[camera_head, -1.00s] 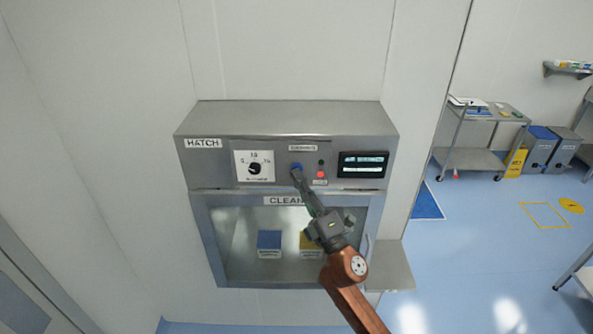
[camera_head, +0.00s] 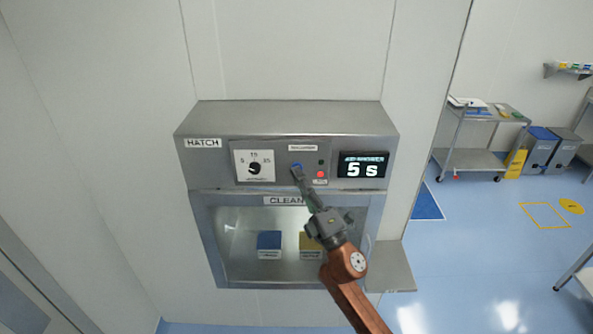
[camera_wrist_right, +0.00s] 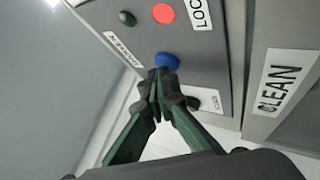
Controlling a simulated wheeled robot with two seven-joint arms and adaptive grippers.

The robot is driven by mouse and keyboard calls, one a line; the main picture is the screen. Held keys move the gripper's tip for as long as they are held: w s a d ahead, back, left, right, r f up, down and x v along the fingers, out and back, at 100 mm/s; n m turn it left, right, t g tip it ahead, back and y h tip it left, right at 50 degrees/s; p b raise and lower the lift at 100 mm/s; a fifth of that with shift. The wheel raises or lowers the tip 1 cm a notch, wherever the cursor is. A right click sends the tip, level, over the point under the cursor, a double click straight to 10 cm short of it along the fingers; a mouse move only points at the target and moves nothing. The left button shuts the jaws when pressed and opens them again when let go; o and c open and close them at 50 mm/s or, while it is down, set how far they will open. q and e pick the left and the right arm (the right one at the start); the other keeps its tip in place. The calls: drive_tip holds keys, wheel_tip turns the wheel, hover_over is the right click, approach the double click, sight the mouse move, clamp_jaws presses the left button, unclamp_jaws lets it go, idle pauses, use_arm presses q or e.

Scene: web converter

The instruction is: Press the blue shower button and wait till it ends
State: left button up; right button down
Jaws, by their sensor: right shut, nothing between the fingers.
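The steel hatch box (camera_head: 290,120) is on the wall, with a control panel across its front. The blue shower button (camera_head: 296,166) is mostly covered by my right gripper (camera_head: 299,174) in the head view. In the right wrist view the blue button (camera_wrist_right: 168,61) shows just beyond the closed fingertips (camera_wrist_right: 160,82), which appear to touch it. My right gripper is shut and empty. The display (camera_head: 362,165) beside it reads an air shower label and "5 s". My left gripper is not in view.
A timer dial (camera_head: 255,167) is left of the button. A red light (camera_head: 320,174) sits close on its right. Below is the glass door (camera_head: 235,240) marked CLEAN, with a blue and a yellow box inside. A steel shelf (camera_head: 392,268) juts out at lower right.

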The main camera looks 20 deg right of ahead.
drive_tip(key=shift+s, duration=0.1)
drive_tip(key=shift+s+a+p, duration=0.2)
drive_tip(key=shift+s+p, duration=0.1)
drive_tip(key=shift+s, duration=0.6)
drive_tip(key=shift+s, duration=0.1)
drive_tip(key=s, duration=0.2)
drive_tip(key=s+a+p, duration=0.1)
drive_tip(key=s, duration=0.1)
drive_tip(key=shift+s+a, duration=0.2)
drive_tip(key=shift+s, duration=0.1)
